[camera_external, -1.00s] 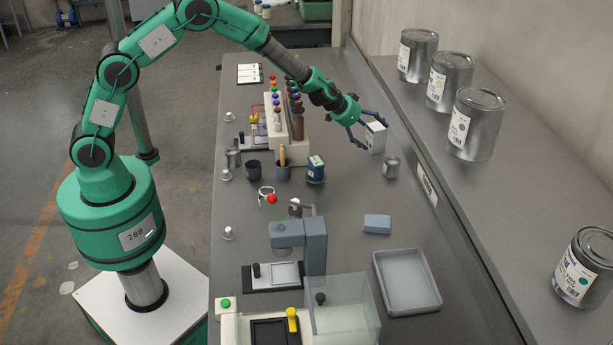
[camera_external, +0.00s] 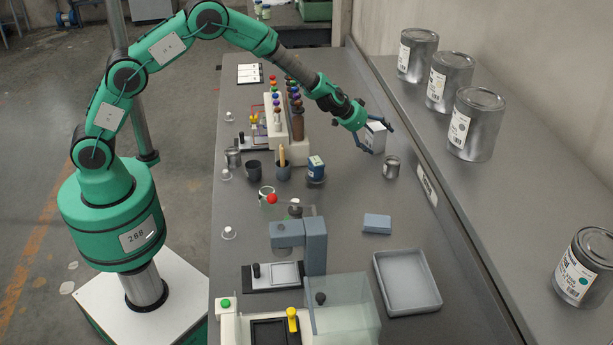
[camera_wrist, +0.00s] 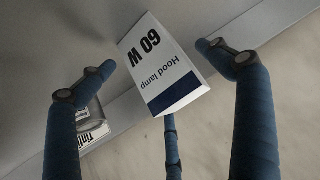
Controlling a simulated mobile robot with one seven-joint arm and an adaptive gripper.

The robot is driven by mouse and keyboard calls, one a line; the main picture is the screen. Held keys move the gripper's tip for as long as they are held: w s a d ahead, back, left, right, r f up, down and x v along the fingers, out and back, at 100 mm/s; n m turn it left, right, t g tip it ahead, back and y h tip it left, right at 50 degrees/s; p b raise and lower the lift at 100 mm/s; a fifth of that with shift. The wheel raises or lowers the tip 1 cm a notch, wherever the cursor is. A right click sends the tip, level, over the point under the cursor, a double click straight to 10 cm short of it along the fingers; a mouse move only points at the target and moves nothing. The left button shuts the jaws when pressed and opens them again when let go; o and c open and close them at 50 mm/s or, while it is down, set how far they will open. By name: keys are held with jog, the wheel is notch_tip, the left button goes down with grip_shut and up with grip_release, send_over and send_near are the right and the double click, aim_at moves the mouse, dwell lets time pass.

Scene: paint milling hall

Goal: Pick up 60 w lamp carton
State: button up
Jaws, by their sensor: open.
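The lamp carton (camera_external: 375,137) is a small white box standing on the grey bench, near the ledge at its right side. In the wrist view the carton (camera_wrist: 158,62) shows "60 W", "Hood lamp" and a dark blue band, and looks tilted in the picture. My gripper (camera_external: 376,138) is open, with its dark blue fingers around the carton. In the wrist view the fingers of my gripper (camera_wrist: 150,75) spread to the left, right and below the carton, with gaps to the side fingers. Contact cannot be told.
The raised ledge (camera_external: 428,185) runs along the right. A rack of coloured bottles (camera_external: 288,120) stands to the left. A grey tray (camera_external: 435,300) lies nearer.

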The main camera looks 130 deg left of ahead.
jog(key=shift+x, duration=0.8)
jog(key=c, duration=1.3)
